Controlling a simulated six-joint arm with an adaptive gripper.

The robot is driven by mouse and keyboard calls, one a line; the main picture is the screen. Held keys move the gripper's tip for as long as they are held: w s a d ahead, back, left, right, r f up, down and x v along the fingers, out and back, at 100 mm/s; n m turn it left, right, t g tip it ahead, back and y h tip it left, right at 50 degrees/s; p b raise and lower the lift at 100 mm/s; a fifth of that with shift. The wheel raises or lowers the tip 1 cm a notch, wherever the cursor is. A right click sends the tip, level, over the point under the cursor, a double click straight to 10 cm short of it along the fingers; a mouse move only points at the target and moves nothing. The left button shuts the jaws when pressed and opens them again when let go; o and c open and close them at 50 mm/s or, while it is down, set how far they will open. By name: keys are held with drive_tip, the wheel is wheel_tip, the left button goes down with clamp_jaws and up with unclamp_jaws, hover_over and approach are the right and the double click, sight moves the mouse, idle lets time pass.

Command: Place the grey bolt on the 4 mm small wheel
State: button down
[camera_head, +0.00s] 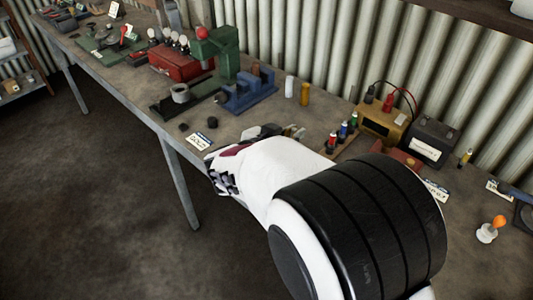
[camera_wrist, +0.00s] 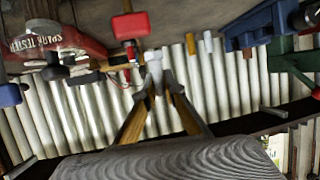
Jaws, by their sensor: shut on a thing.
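My gripper (camera_head: 293,131) is over the workbench in the head view, mostly hidden behind my white and black arm. In the wrist view its two yellowish fingers (camera_wrist: 156,85) close together on a small pale grey piece (camera_wrist: 153,66), which looks like the grey bolt. The bolt cannot be made out in the head view. Two small dark round pieces, one nearer the bench edge (camera_head: 183,127) and one beside it (camera_head: 212,122), lie left of my gripper, by a white card (camera_head: 198,143). I cannot tell whether either is the 4 mm small wheel; no size marking is readable.
A blue vise (camera_head: 246,94) and green press (camera_head: 222,55) stand behind and left of my gripper. Small coloured bottles (camera_head: 343,131), a yellow box (camera_head: 381,123) and a dark battery (camera_head: 431,142) stand to the right. Corrugated wall closes the back. The bench's front strip is fairly clear.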

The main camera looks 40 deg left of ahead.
drive_tip(key=s+a+r+n+y, duration=0.1)
drive_tip(key=s+a+r, duration=0.1)
drive_tip(key=a, duration=0.5)
drive_tip(key=shift+a+r+n+y, duration=0.3)
drive_tip(key=shift+r+y, duration=0.1)
drive_tip(key=shift+r, duration=0.45)
drive_tip(key=shift+f, duration=3.15)
drive_tip(key=shift+f, duration=1.85)
drive_tip(key=shift+f, duration=0.15)
drive_tip(key=c, duration=2.1)
unclamp_jaws()
drive_tip(key=shift+c, duration=0.2)
